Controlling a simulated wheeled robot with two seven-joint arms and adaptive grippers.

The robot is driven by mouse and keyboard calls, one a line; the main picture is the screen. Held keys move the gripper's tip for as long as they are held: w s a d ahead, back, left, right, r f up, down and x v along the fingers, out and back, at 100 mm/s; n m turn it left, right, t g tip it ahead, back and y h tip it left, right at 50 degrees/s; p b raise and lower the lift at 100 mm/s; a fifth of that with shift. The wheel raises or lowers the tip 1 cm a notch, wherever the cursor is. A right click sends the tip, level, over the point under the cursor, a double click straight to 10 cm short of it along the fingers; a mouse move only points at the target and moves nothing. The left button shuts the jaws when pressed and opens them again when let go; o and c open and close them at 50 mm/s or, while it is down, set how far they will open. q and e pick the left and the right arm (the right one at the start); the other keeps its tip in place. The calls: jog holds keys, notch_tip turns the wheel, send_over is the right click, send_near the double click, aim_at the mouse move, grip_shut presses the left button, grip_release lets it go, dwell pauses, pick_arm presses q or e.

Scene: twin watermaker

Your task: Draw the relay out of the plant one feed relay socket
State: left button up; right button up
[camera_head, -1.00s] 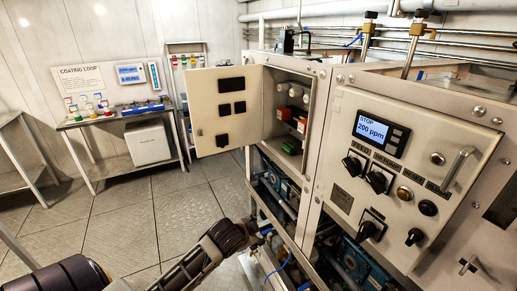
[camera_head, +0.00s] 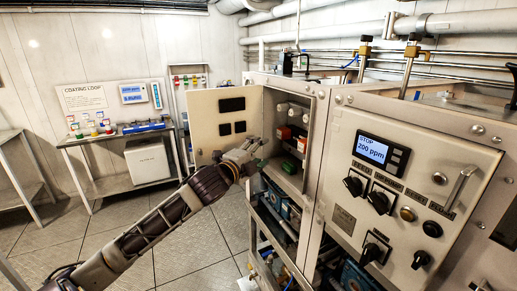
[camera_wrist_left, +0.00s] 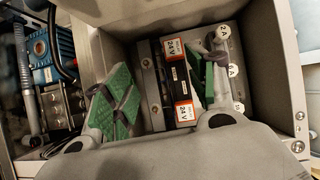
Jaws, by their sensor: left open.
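In the head view, an open cabinet (camera_head: 268,115) holds two orange-marked relays (camera_head: 284,132). In the left wrist view, two blocks with orange "24 V" labels (camera_wrist_left: 184,112) sit on a dark socket strip. I cannot tell which is the plant one feed relay. My left gripper (camera_head: 246,155) is at the cabinet's opening, on its door side. In the left wrist view its green-padded fingers (camera_wrist_left: 165,82) are spread wide, one on each side of the labelled blocks, and hold nothing.
The cabinet door (camera_head: 217,118) stands open to the left, behind my arm. White fuse holders (camera_head: 293,111) sit above the relays and a green part (camera_head: 290,165) below. A control panel (camera_head: 405,190) reading "STOP 200 ppm" is to the right. Floor at left is clear.

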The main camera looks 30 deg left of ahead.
pick_arm(q)
jog(key=shift+r+m, duration=0.3)
jog(key=shift+r, duration=0.65)
jog(key=shift+w, duration=0.1)
jog(key=shift+w, duration=0.15)
